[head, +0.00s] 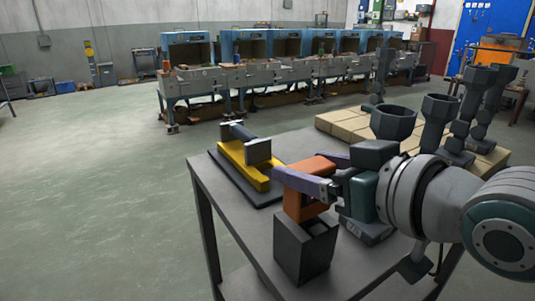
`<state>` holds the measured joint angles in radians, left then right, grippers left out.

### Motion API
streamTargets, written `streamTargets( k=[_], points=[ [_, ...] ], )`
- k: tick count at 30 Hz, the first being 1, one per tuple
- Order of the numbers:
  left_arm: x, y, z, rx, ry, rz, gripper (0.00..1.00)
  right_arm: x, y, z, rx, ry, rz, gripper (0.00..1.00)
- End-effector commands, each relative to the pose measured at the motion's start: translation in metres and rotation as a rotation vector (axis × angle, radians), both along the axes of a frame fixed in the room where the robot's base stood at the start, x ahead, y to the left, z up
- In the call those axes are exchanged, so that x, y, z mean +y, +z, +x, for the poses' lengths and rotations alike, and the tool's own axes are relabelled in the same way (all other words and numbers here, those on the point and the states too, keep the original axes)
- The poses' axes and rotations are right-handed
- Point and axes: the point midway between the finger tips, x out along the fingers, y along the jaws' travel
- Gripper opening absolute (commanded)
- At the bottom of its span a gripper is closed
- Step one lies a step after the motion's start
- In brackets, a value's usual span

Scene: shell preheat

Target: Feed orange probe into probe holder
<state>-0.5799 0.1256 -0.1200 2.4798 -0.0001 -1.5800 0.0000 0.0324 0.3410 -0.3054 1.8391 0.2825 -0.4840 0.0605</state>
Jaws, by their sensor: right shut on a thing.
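The orange probe (298,208) is in the grip of my right gripper (301,181), which comes in from the right. One finger lies across the front of the probe, with orange showing above and below it. The probe is roughly upright. The probe holder, a dark grey open-topped box (303,255), stands near the table's front edge directly below it. The probe's lower end meets the holder's top in the picture; I cannot tell how far it is inside. My left gripper is not in view.
A yellow block (243,167) with a grey hammer-shaped piece (250,145) lies on a dark plate at the table's left. Several dark funnel-topped stands (393,122) and cardboard boxes (345,121) are behind my right arm. Some bare table (225,190) shows on the left.

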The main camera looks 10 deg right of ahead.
Motion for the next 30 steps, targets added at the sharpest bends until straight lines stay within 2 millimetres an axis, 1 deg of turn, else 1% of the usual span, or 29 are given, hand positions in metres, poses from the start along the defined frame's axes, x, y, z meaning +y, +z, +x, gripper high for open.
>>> streamTargets(
  k=[4, 5, 10, 17, 20, 23, 30],
  points=[
    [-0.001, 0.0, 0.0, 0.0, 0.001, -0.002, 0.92, 0.0, 0.001, 0.0, -0.002, 0.0, 0.001, 0.03],
    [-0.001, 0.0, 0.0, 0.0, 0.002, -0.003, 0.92, 0.0, 0.001, 0.0, -0.002, 0.0, 0.001, 0.8],
    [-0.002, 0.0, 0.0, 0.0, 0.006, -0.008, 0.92, 0.0, 0.001, 0.0, -0.001, 0.0, 0.0, 1.0],
    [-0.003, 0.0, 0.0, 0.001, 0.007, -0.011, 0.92, 0.0, 0.0, 0.0, 0.001, 0.0, 0.001, 1.0],
    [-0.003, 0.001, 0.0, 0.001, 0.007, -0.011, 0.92, -0.002, 0.001, -0.005, 0.002, 0.0, 0.0, 1.0],
    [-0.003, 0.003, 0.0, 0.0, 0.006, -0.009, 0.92, -0.006, 0.005, -0.016, 0.001, -0.001, 0.0, 1.0],
    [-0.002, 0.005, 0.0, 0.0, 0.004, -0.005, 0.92, -0.021, 0.018, -0.058, 0.004, 0.0, -0.001, 1.0]
  ],
)
